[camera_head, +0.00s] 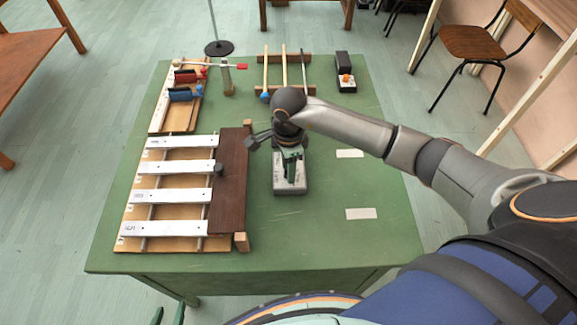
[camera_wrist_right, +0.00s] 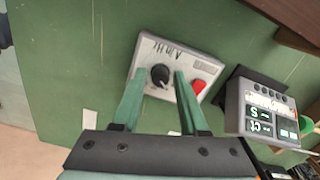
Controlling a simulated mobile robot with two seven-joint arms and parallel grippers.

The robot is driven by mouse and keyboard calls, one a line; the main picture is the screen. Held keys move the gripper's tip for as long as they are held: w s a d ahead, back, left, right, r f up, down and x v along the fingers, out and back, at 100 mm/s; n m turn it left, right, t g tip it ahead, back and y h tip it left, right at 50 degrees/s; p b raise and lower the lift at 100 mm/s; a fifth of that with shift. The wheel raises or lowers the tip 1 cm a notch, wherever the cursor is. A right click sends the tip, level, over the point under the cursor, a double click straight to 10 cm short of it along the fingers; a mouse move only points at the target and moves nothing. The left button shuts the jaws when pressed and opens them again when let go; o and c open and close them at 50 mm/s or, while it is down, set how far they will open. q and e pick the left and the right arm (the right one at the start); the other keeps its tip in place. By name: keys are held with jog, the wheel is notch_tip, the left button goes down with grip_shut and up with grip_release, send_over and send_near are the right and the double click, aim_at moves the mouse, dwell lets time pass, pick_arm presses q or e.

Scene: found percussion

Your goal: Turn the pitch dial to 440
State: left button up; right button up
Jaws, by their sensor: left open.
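The grey pitch box (camera_head: 290,187) lies on the green table beneath my right gripper (camera_head: 291,153). In the right wrist view, the box (camera_wrist_right: 205,68) has a black round dial (camera_wrist_right: 160,75), handwriting and a red button (camera_wrist_right: 198,86). My right gripper (camera_wrist_right: 158,76) is open, its green fingers on either side of the dial with gaps visible. Whether its tips are level with the dial is unclear. My left gripper (camera_head: 168,314) is open at the bottom edge, away from the box.
A metal-bar xylophone (camera_head: 175,195) with a dark brown board (camera_head: 230,180) stands left of the box. Clamps (camera_head: 185,85) on a wooden board, a wooden rack (camera_head: 284,70) and a small black device (camera_head: 344,70) are farther back. The table's right side is mostly clear (camera_head: 385,200).

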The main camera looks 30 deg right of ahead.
grip_shut()
jog(key=shift+m, duration=0.3)
jog(key=m, duration=0.5)
jog(key=shift+m+b, duration=0.3)
jog(key=shift+b, duration=0.05)
jog(key=m, duration=0.5)
jog(key=shift+m, duration=0.4)
dwell(0.4)
jog(key=shift+o, duration=1.8)
grip_release()
notch_tip(320, 180, up, 13)
jog(key=shift+f+b, duration=0.2)
jog(key=shift+b, duration=0.15)
